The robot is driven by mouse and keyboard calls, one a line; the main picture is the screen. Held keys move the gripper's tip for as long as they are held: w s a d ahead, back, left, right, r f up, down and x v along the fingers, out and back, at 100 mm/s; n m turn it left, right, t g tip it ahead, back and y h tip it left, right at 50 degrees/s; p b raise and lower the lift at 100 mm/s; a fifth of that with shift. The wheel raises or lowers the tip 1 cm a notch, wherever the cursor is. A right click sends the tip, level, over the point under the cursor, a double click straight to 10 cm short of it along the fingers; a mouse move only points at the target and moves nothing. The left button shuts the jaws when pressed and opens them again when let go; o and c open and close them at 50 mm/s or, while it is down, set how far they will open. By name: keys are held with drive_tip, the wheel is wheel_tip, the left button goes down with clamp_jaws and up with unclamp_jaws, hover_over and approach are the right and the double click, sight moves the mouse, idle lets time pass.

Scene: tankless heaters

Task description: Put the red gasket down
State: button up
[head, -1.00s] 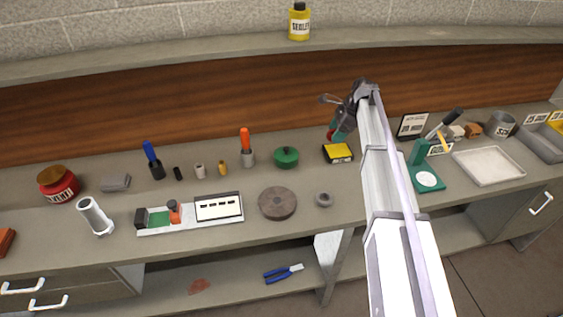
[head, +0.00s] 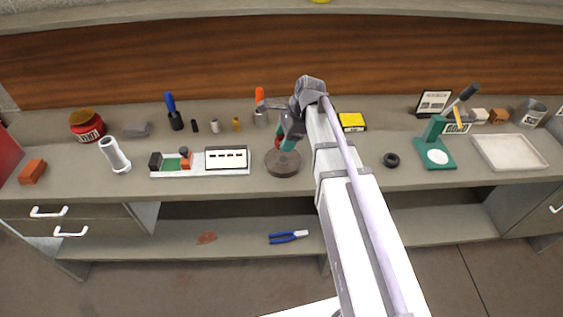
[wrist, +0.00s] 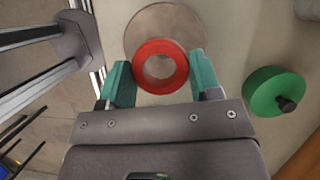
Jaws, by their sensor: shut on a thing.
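The red gasket (wrist: 160,66) is a ring held between the two teal fingertips of my gripper (wrist: 161,78) in the wrist view. My gripper (head: 288,146) is shut on it. In the head view the gripper is over the round brown disc (head: 283,169) on the bench, and the gasket is mostly hidden by the fingers. In the wrist view the disc (wrist: 166,20) lies behind the gasket and partly overlaps it. I cannot tell how large the gap between them is.
A green knobbed lid (wrist: 275,91) is beside the disc. A white tray with blocks (head: 200,172) is to the left. A black ring (head: 391,160), a green stand (head: 434,152) and a yellow box (head: 351,121) are to the right. My arm hides part of the bench.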

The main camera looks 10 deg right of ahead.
sight(281, 159)
wheel_tip(281, 159, down, 6)
drive_tip(key=b, duration=0.4)
drive_tip(key=shift+f, duration=0.15)
drive_tip(key=shift+r, duration=0.3)
drive_tip(key=shift+f, duration=0.2)
drive_tip(key=o, duration=0.8)
drive_tip(key=p+v, duration=1.2)
drive_tip(key=v, duration=0.1)
drive_tip(key=s+a+n+h, duration=0.1)
drive_tip(key=s+n, duration=0.4)
drive_tip(key=n, duration=0.1)
drive_tip(key=s+a+f+n+h, duration=0.1)
drive_tip(key=s+a+n+h, duration=0.1)
drive_tip(key=s+n, duration=0.3)
drive_tip(key=s+a+n+h, duration=0.1)
drive_tip(key=s+a+n, duration=0.1)
drive_tip(key=s+n, duration=0.4)
drive_tip(key=shift+a+f+n+h+b, duration=0.3)
drive_tip(key=shift+f+n+b, duration=0.1)
drive_tip(key=shift+n, duration=0.3)
